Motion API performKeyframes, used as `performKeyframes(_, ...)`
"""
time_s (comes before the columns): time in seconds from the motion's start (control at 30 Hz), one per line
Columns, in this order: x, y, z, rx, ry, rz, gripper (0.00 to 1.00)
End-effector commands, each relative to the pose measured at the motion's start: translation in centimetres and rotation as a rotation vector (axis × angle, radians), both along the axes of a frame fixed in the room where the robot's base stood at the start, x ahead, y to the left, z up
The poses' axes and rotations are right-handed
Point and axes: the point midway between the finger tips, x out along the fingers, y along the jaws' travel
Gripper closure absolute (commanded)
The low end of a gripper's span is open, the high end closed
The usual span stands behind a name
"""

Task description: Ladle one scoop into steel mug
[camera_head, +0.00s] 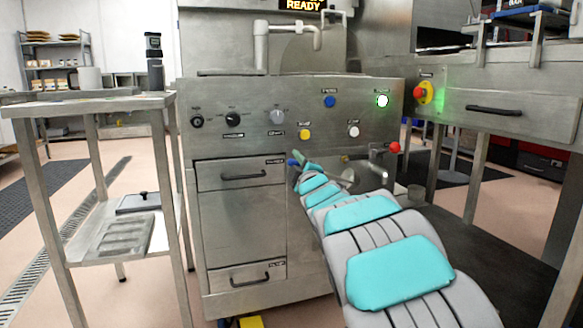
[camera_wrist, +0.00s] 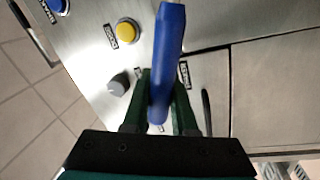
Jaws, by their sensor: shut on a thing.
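My gripper (camera_wrist: 160,115) is shut on a blue handle (camera_wrist: 168,50), its green fingers on either side. The handle looks like a ladle's, but no ladle bowl shows in either view. In the head view my gripper (camera_head: 299,158) is at the front of the steel machine, below the yellow button, with a bit of blue at its tip. A larger grey vessel with a handle (camera_head: 90,79) is on the left table. I cannot tell what either holds.
The steel machine (camera_head: 240,225) has knobs, buttons and drawers with protruding handles. A red-knobbed lever (camera_head: 394,147) sticks out at right. The left table (camera_head: 85,105) also carries a dark upright device (camera_head: 154,62); a grey mould (camera_head: 122,237) lies on its lower shelf.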

Motion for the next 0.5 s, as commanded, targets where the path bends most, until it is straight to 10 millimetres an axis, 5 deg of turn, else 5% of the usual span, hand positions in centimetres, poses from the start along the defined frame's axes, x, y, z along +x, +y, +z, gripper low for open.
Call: performKeyframes(0.5,0.9,-2.8,4.1,0.225,0.071,0.001,1.0)
